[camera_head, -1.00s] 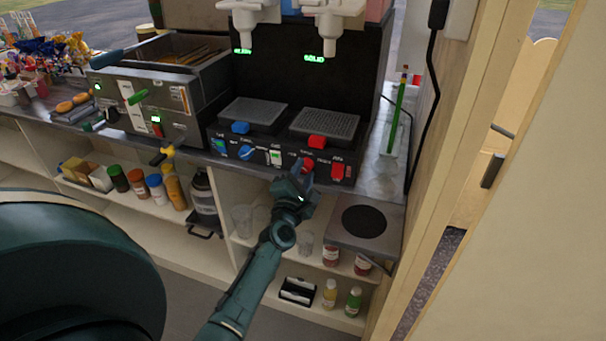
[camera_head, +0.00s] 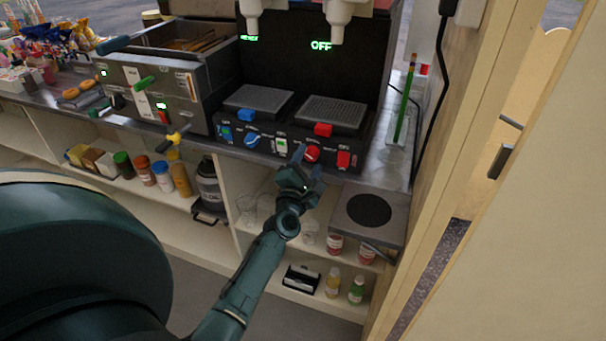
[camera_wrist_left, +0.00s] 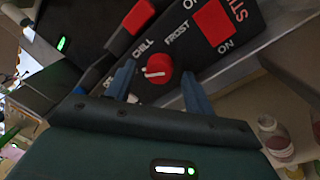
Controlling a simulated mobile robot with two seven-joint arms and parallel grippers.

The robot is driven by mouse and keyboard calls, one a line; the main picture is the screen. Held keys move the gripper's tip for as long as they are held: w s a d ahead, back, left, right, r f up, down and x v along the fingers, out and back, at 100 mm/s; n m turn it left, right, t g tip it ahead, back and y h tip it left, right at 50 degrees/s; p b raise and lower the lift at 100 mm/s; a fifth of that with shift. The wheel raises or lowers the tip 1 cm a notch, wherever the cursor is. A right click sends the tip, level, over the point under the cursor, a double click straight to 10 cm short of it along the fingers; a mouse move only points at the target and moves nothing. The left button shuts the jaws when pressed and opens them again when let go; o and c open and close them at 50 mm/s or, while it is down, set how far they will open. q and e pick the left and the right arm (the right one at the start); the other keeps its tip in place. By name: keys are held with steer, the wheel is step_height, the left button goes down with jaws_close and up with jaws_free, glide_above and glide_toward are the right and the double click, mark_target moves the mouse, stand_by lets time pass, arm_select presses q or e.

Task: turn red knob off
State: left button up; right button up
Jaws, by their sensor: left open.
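The red knob (camera_head: 312,153) is on the front panel of the black machine (camera_head: 352,136), below a red lever. In the left wrist view the knob (camera_wrist_left: 158,67) shows a white pointer mark, near the printed words CHILL and FROST. My left gripper (camera_head: 309,160) is open just in front of the panel. In the left wrist view its two blue fingers (camera_wrist_left: 157,84) stand one on each side of the knob, apart from it. The display above reads OFF in green (camera_head: 321,46). My right gripper is not in view.
A red switch (camera_head: 344,159) sits right of the knob, and a blue knob (camera_head: 252,140) and blue lever (camera_head: 244,117) sit left. A round black plate (camera_head: 366,210) is below right. Shelves with bottles (camera_head: 356,290) lie below.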

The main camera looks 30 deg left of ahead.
arm_select(q)
steer(key=b+v, duration=0.1)
steer(key=v, duration=1.1)
steer(key=shift+s, duration=0.35)
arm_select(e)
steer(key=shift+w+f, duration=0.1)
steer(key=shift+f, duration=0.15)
arm_select(q)
steer(key=shift+d, duration=0.15)
